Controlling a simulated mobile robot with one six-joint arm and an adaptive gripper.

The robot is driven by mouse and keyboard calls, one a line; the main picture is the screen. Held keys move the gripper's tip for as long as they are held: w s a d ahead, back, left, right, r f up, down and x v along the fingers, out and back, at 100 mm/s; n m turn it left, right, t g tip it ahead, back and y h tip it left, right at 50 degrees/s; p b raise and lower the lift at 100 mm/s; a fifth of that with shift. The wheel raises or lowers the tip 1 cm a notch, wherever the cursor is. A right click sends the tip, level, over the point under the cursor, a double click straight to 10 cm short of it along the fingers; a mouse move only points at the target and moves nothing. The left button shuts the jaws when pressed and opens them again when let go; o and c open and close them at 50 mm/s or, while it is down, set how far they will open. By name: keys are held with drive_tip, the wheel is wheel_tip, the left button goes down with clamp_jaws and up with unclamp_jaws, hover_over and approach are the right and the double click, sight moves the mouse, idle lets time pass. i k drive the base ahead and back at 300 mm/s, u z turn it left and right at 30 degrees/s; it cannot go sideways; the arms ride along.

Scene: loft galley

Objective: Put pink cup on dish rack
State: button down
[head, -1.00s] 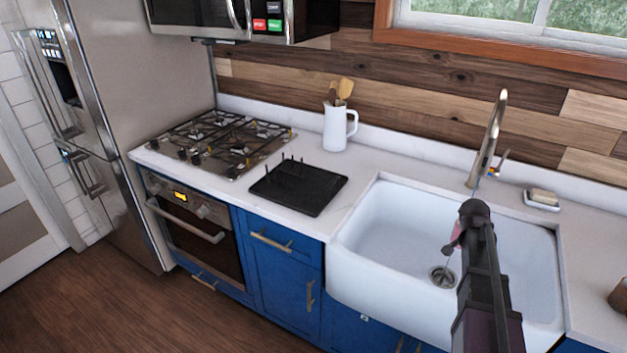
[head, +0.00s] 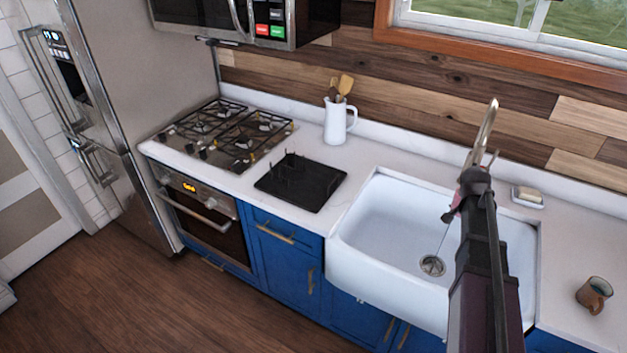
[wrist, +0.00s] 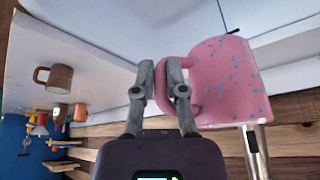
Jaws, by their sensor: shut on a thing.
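The pink cup (wrist: 226,82) with blue speckles fills the right of the wrist view. My gripper (wrist: 161,68) is shut on its handle. In the head view my gripper (head: 470,180) is above the back part of the sink, in front of the faucet in the picture. Only a small pink piece of the cup (head: 452,208) shows there; my gripper hides the rest. The dish rack (head: 310,194), black and flat with upright prongs, lies on the counter between the stove and the sink, left of my gripper. It looks empty.
The white sink (head: 385,225) lies below my arm. The faucet (head: 487,130) stands close behind my gripper. A white pitcher with utensils (head: 335,122) stands behind the rack. A soap dish (head: 527,197) and a brown mug (head: 594,294) are at right. The gas stove (head: 222,133) is left.

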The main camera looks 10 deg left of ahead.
sight(315, 187)
drive_tip(key=z, duration=0.1)
drive_tip(key=k, duration=0.5)
drive_tip(key=u, duration=0.85)
drive_tip(key=i, duration=1.15)
drive_tip(key=z, duration=0.05)
